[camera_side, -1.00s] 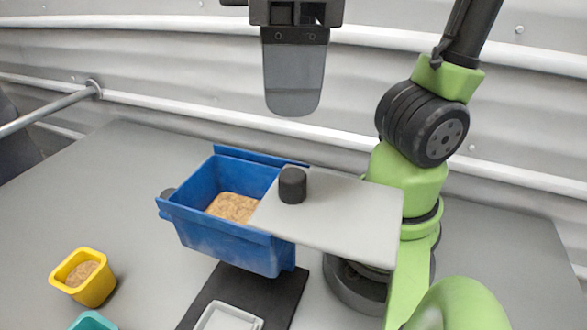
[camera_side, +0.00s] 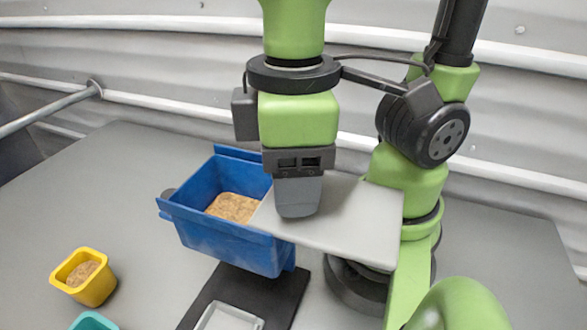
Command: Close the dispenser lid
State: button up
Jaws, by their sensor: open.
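The blue dispenser hopper (camera_side: 225,239) stands left of centre with brown granular substrate (camera_side: 233,207) inside. Its flat grey lid (camera_side: 350,222) lies over the right part of the opening and sticks out far to the right; the left part of the opening is uncovered. My gripper (camera_side: 298,214) points down at the lid's left part, where it hides the lid's black knob. Its jaws are open, seen side-on, with one finger in front. I cannot tell whether they touch the knob.
A yellow cup (camera_side: 92,288) with brown substrate stands at the lower left. A teal cup (camera_side: 92,321) is cut off by the bottom edge. A light grey tray (camera_side: 229,317) sits on a dark base (camera_side: 277,298) below the hopper.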

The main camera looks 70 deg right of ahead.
grip_shut()
jog(key=w, duration=1.1)
jog(key=shift+a, duration=0.1)
grip_release()
notch_tip(320, 180, up, 10)
dwell(0.5)
jog(key=shift+f, duration=0.1)
